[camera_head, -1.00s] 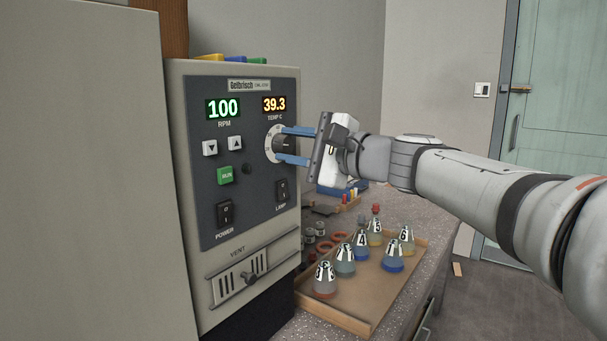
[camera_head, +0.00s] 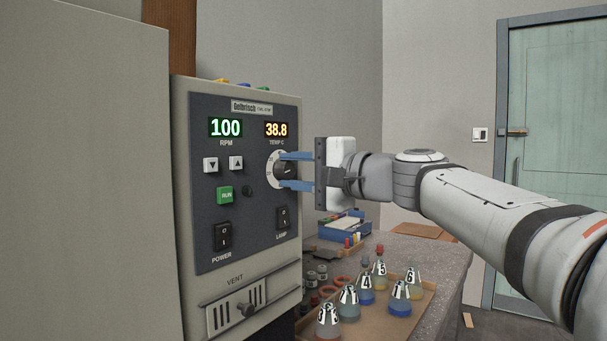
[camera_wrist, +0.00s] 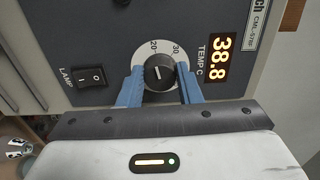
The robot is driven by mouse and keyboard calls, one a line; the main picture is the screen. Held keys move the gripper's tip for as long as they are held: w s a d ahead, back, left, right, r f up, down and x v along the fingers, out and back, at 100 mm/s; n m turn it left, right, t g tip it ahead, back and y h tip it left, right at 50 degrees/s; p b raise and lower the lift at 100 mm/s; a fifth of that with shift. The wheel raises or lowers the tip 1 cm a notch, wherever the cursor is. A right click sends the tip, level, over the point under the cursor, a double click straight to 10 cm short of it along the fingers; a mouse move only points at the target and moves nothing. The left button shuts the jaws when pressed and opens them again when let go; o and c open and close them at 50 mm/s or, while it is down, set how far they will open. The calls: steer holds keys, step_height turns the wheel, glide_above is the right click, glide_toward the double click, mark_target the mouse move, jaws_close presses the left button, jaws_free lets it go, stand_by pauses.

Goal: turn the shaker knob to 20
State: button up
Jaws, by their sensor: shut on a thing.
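The shaker's control panel (camera_head: 240,215) is dark grey on a beige housing. The temperature knob (camera_head: 284,170) is black on a white dial, under an amber TEMP C display (camera_head: 276,129) that reads 38.8. My gripper (camera_head: 296,171) comes from the right with its blue fingers on either side of the knob. In the wrist view the gripper (camera_wrist: 159,86) is shut on the knob (camera_wrist: 159,73), whose white mark stands upright in that picture. The dial marks 20 and 30 show at the upper left and upper right. The fingers hide the lower dial.
A green RPM display (camera_head: 225,128) reads 100. Arrow buttons, a green RUN button (camera_head: 225,195), the POWER switch (camera_head: 223,236) and LAMP switch (camera_head: 283,218) are near the knob. A tray (camera_head: 425,305) with several numbered flasks is below my arm.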

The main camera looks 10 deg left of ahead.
steer(key=shift+f, duration=0.1)
steer(key=o, duration=1)
steer(key=shift+c, duration=0.2)
steer(key=v, duration=0.7)
steer(key=shift+s+d+p, duration=0.2)
steer(key=shift+d+p, duration=0.1)
